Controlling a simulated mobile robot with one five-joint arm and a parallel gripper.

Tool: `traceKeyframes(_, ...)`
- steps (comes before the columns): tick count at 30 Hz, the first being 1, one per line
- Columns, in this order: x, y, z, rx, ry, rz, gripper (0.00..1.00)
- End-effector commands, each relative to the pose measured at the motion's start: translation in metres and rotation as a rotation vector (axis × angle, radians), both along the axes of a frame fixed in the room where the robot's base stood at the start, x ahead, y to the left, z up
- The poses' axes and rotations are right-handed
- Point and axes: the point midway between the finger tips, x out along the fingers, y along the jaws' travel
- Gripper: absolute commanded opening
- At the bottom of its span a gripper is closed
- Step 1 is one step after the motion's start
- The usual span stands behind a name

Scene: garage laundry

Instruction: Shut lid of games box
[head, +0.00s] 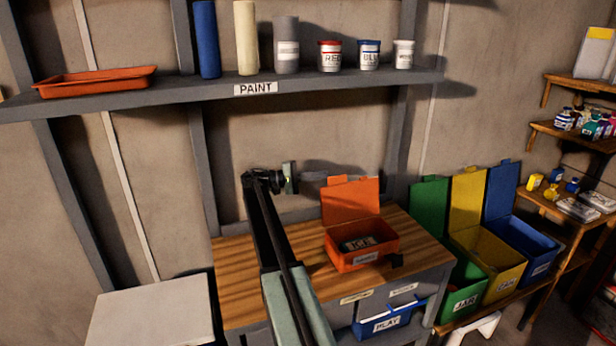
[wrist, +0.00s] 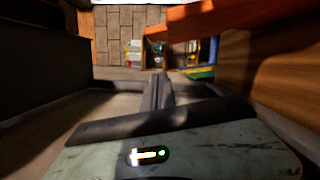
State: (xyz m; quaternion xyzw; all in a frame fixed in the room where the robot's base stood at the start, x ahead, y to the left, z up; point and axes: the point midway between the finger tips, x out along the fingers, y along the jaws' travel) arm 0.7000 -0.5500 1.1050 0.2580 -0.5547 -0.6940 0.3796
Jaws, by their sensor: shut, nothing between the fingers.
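The games box (head: 348,262) is an orange box with a white label on its front, on the wooden bench top. Its orange lid (head: 352,202) stands open, upright at the back edge. A dark item with a pale label (head: 358,243) lies inside. My gripper (head: 314,178) is shut and empty, at the left of the lid near its top edge, pointing right along the wall. In the wrist view its closed fingers (wrist: 158,90) show in the middle, with an orange edge (wrist: 205,18), likely the lid, at the upper right. I cannot tell whether they touch.
Green (head: 466,276), yellow (head: 497,256) and blue (head: 527,238) bins with raised lids stand right of the bench. A paint shelf (head: 200,92) runs above. The bench top (head: 238,260) is clear at left.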

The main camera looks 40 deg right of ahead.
Motion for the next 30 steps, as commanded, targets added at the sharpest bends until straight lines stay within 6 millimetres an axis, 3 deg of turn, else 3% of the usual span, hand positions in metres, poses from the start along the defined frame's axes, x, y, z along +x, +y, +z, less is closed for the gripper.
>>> traceKeyframes(3, -0.018, -0.016, 0.004, 0.0, 0.0, -0.001, 0.0)
traceKeyframes(9, -0.043, -0.003, 0.011, 0.0, 0.0, 0.0, 0.0)
traceKeyframes(25, -0.051, -0.004, 0.012, -0.001, -0.004, -0.003, 0.0)
traceKeyframes(30, -0.074, -0.006, 0.016, -0.015, -0.037, -0.013, 0.0)
